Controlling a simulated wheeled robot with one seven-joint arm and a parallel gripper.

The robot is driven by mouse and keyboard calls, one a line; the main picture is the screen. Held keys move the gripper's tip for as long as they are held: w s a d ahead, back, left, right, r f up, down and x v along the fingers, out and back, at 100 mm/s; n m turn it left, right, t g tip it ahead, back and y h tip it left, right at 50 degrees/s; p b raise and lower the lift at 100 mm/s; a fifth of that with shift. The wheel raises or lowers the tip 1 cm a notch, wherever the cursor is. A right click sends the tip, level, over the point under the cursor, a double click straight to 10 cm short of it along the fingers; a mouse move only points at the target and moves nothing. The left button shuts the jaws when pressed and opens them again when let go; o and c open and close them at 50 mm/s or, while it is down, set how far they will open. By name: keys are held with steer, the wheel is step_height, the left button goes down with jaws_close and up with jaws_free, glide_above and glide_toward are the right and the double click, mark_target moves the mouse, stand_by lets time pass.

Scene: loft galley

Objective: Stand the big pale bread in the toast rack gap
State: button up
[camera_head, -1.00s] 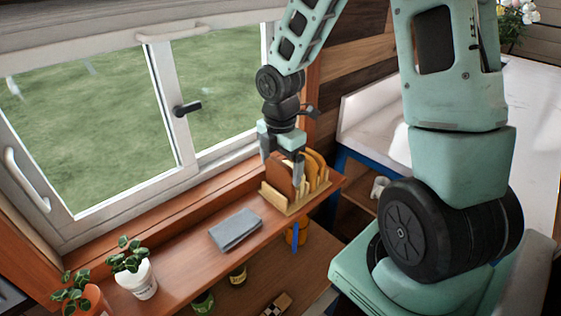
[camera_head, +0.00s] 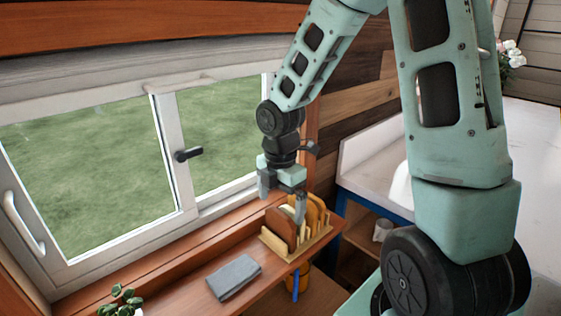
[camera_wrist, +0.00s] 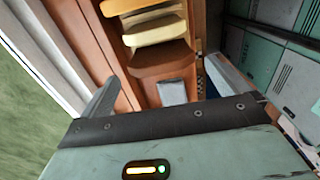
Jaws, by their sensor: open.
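The wooden toast rack (camera_head: 292,254) stands near the far end of the wooden shelf. A brown bread slice (camera_head: 279,228) stands upright at its near-left end. Paler slices stand farther along; in the wrist view a pale bread slice (camera_wrist: 156,33) lies just past the brown slice (camera_wrist: 160,58). I cannot tell for certain which is the big pale bread. My gripper (camera_head: 281,208) is open and empty, pointing down just above the brown slice. In the wrist view its fingers spread either side of the brown slice. The gap between slices is partly hidden by a finger.
A folded grey cloth (camera_head: 234,277) lies on the shelf nearer me. A potted plant (camera_head: 120,302) is at the lower left. The window (camera_head: 90,180) runs along the shelf's left side.

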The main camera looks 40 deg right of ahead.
step_height(320, 180, up, 14)
steer(key=r, duration=0.1)
steer(key=s+a+f+m+b, duration=0.3)
steer(key=a+f, duration=0.2)
steer(key=a, duration=0.3)
steer(key=s+a+f+m+b, duration=0.2)
steer(key=s+a+f, duration=0.25)
steer(key=a, duration=0.35)
steer(key=s+a+f+m+b, duration=0.3)
steer(key=s+a+f+m, duration=0.2)
steer(key=s, duration=0.5)
step_height(320, 180, down, 2)
steer(key=shift+s+a+m+y, duration=0.15)
steer(key=shift+a+m+y, duration=0.15)
steer(key=shift+a, duration=0.6)
